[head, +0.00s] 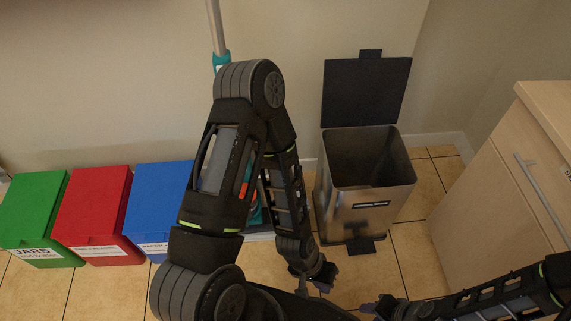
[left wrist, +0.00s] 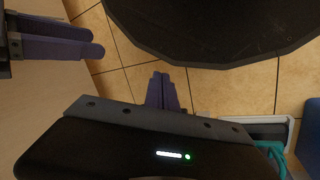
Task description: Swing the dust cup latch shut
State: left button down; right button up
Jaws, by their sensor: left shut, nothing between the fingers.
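A teal and grey upright cleaner stands against the back wall, mostly hidden behind my left arm in the head view. Its pole (head: 216,27) and teal upper part (head: 221,61) show above the arm, and teal and red bits show through gaps in it. In the left wrist view a teal part (left wrist: 272,150) shows at lower right. I cannot make out the dust cup or its latch. My left gripper (head: 324,283) is shut and empty, low over the floor; its fingers (left wrist: 161,82) point away from the cleaner's teal part. My right gripper (head: 370,308) is at the lower edge, its jaw gap unclear.
Green (head: 33,215), red (head: 94,212) and blue (head: 158,200) bins stand at left. A metal pedal bin (head: 362,206) with its black lid (head: 366,92) raised stands right of my left arm. A wooden cabinet (head: 500,190) is at right. Some tiled floor is bare.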

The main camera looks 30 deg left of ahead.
jog(key=shift+o, duration=0.4)
